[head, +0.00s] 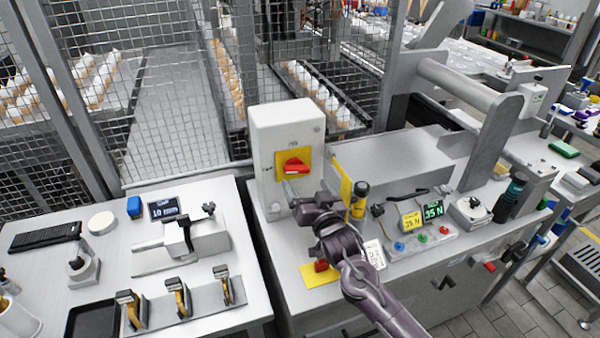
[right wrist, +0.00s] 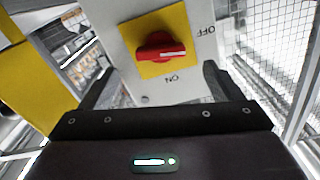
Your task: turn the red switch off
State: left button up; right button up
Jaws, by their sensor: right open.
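The red switch (head: 293,166) sits on a yellow square plate on the front of a light grey box (head: 289,120). In the right wrist view the red switch (right wrist: 160,48) lies just beyond the fingers, its handle roughly level in that picture with a white mark toward its right end. The word ON shows below the plate and OFF at its right in that view. My right gripper (head: 296,202) is open and empty, in front of the box and a little below the switch. Its two dark fingers (right wrist: 155,88) stand apart, not touching the switch. My left gripper is out of view.
A yellow panel (head: 342,182) and a dark yellow-banded cylinder (head: 359,200) stand close right of my gripper. A button panel (head: 420,240) lies further right. A left bench (head: 60,265) holds tools and a small display. Wire mesh fencing (head: 170,90) stands behind.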

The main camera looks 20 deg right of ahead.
aim_at(298, 172)
jog(key=w+p, duration=0.1)
jog(key=w, duration=0.4)
jog(key=shift+w+a, duration=0.1)
jog(key=shift+w, duration=0.25)
jog(key=shift+c, duration=0.3)
jog(key=c, duration=0.9)
jog(key=shift+n, duration=1.5)
jog(key=o, duration=1)
jog(key=shift+c, duration=0.2)
jog(key=shift+s, duration=0.15)
